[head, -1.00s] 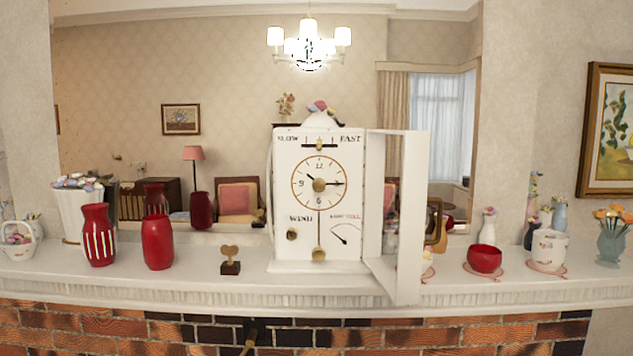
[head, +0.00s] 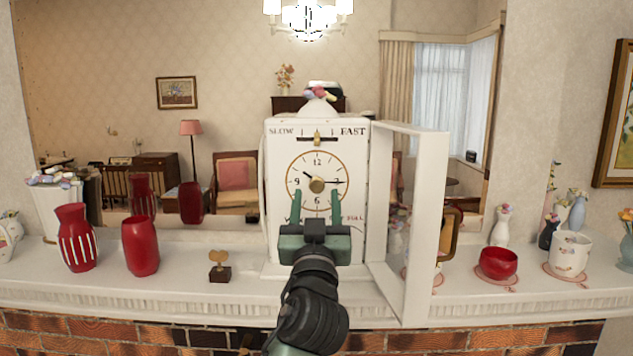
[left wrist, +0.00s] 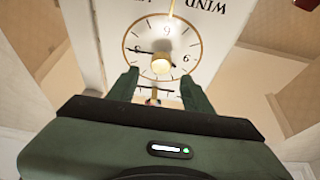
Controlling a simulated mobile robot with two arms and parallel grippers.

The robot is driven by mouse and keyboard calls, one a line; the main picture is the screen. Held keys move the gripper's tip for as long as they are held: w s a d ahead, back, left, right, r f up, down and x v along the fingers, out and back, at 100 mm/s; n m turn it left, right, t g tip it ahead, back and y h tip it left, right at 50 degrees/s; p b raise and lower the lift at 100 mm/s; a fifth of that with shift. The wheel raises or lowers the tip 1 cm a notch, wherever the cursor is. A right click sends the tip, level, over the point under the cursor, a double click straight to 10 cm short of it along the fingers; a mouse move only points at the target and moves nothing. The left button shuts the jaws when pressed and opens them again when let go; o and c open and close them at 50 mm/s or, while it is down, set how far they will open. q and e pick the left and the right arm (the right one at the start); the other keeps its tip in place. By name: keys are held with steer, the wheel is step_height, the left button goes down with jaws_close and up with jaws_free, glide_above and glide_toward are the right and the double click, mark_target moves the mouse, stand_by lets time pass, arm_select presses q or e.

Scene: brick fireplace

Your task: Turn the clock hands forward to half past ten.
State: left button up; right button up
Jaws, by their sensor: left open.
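The white clock (head: 357,165) stands on the mantel with its glass door (head: 428,230) swung open to the right. Its dial (head: 300,165) is bare. The short hand (head: 307,174) points near ten and the long dark hand (head: 335,182) points near three. A brass hub (head: 317,185) sits at the centre. My left gripper (head: 316,198) is open in front of the lower dial, its fingers pointing up on either side below the hub. In the left wrist view, the dial appears upside down, with the hub (left wrist: 161,63) between and just beyond the fingertips (left wrist: 157,78). My right gripper is out of view.
A heart-topped wooden piece (head: 219,265) stands left of the clock, with a red vase (head: 141,247) and a striped red vase (head: 76,240) farther left. A red bowl (head: 498,263) and white pot (head: 568,255) stand right of the door. The mantel front beside the clock is clear.

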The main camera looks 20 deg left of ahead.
mark_target(317, 187)
arm_select(q)
steer(key=x, duration=0.2)
steer(key=p+x, duration=0.1)
steer(key=shift+w+a+f, duration=0.1)
steer(key=shift+w+a, duration=0.05)
steer(key=shift+w, duration=0.5)
steer(key=shift+s, duration=0.2)
steer(key=shift+c, duration=0.3)
jaws_close()
steer(key=shift+m+h+p, duration=0.55)
steer(key=shift+m+h, duration=0.05)
steer(key=shift+m, duration=0.6)
steer(key=m+p, duration=0.1)
steer(key=m+h+p, duration=0.1)
steer(key=m, duration=0.1)
steer(key=m+h+p, duration=0.1)
steer(key=shift+a+r+m, duration=0.15)
steer(key=shift+r+m, duration=0.1)
steer(key=shift+m, duration=0.05)
steer(key=shift+f+m+h, duration=0.15)
steer(key=shift+m+h, duration=0.35)
steer(key=shift+m, duration=0.1)
steer(key=shift+f, duration=0.1)
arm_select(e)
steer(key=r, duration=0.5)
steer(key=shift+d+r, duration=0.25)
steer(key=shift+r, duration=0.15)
